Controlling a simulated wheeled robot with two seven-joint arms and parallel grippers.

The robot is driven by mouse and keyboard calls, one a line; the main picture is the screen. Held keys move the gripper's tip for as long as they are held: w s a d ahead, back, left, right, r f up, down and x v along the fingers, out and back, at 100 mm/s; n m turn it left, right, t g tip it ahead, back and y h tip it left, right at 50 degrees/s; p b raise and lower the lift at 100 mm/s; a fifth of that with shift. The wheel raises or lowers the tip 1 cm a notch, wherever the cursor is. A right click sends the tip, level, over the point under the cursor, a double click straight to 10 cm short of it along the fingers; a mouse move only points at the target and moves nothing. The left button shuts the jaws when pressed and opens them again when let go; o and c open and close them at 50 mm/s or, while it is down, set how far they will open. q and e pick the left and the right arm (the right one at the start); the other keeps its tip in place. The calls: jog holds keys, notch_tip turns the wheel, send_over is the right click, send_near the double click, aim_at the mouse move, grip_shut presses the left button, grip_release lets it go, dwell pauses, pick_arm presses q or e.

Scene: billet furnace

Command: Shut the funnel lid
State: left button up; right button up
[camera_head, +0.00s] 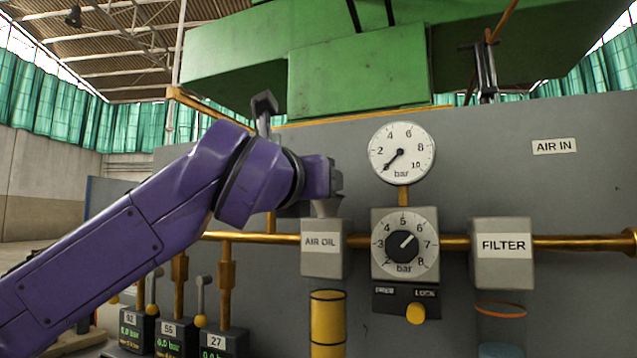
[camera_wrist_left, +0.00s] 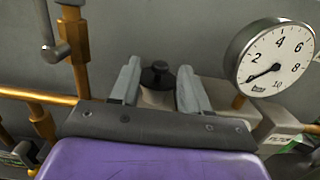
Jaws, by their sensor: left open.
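A small pale funnel (camera_head: 325,208) sits on top of the AIR OIL unit (camera_head: 321,262), partly hidden by my left arm. In the left wrist view the funnel (camera_wrist_left: 157,99) shows between my fingers, with a black knobbed piece (camera_wrist_left: 158,74) at its top, which looks like the lid. I cannot tell whether the lid is seated or tilted. My left gripper (camera_wrist_left: 158,84) is open, one finger on each side of the funnel and black knob, with visible gaps. In the head view my left gripper (camera_head: 336,180) is just above the funnel; its fingers are hardly visible there. My right gripper is not in view.
A round pressure gauge (camera_head: 402,152) stands close right of my left gripper. A regulator dial (camera_head: 404,244) and FILTER unit (camera_head: 502,252) are further right along the brass pipe (camera_head: 570,242). A grey lever (camera_head: 264,108) rises behind my left arm.

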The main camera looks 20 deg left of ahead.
pick_arm(q)
jog(key=s, duration=0.9)
jog(key=shift+s+a+f+b, duration=0.15)
jog(key=shift+s+f+b, duration=0.2)
jog(key=shift+b, duration=0.1)
jog(key=shift+a, duration=0.1)
